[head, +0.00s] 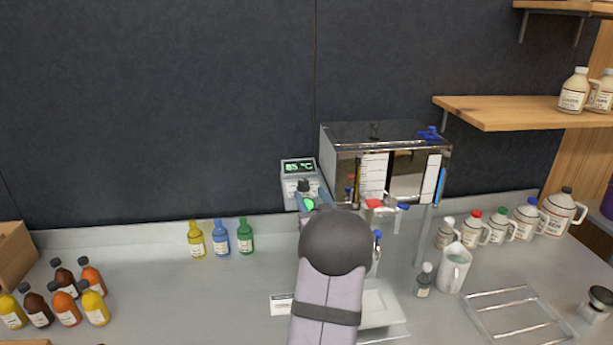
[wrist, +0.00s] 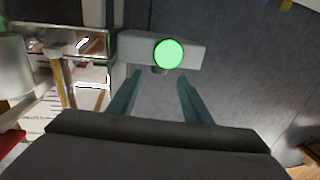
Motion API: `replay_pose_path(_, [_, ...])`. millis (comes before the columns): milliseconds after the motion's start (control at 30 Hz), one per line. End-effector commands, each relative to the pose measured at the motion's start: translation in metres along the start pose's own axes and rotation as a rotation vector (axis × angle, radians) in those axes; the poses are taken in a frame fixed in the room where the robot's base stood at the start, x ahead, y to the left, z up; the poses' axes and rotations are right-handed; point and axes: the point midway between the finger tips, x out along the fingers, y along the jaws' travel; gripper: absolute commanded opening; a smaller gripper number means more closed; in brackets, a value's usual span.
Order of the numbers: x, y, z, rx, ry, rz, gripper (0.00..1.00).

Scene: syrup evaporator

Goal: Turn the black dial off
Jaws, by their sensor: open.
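The control box (head: 298,167) stands left of the steel evaporator, its display reading 85 °C. The black dial (head: 303,186) is on the front of the box, below the display. In the head view my arm hides most of the gripper (head: 312,196).
The evaporator (head: 400,170) with its taps is close on the right. Yellow, blue and green bottles (head: 221,240) stand to the left. A white pitcher (head: 455,268) and several jugs (head: 500,228) stand at right.

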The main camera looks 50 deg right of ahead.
Motion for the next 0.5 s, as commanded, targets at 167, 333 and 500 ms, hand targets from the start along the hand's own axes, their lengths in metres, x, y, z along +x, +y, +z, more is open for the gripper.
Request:
replay_pose_path(167, [-0.01, 0.0, -0.008, 0.003, -0.004, 0.005, 0.45])
replay_pose_path(333, [-0.018, -0.001, -0.004, 0.0, -0.001, 0.013, 0.45])
replay_pose_path(500, [-0.021, -0.001, 0.0, -0.004, 0.001, 0.017, 0.45])
